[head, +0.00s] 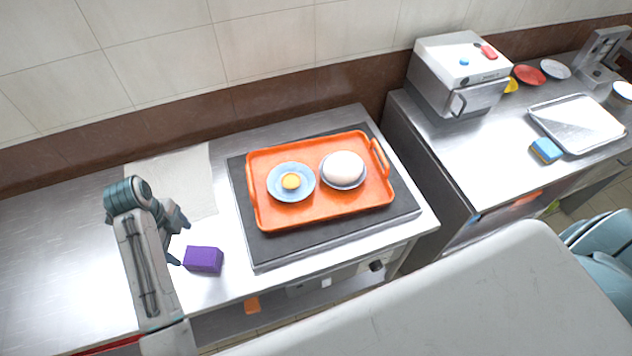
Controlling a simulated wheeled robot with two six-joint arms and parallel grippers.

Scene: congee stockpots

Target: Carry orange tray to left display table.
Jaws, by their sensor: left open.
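The orange tray (320,211) lies on a dark mat (277,244) on the steel table. It has a raised handle at its left end and another at its right end. On it are a blue plate (292,195) with a yellow item and a bowl with a white round bun (343,168). My left gripper (181,241) is open and empty, left of the tray and apart from it, near a purple block (204,260).
A pale cloth or sheet (184,172) lies left of the mat. A second counter on the right holds a white machine (460,75), a metal tray (578,122), a blue and yellow sponge (546,150) and small plates. The steel table's far left is clear.

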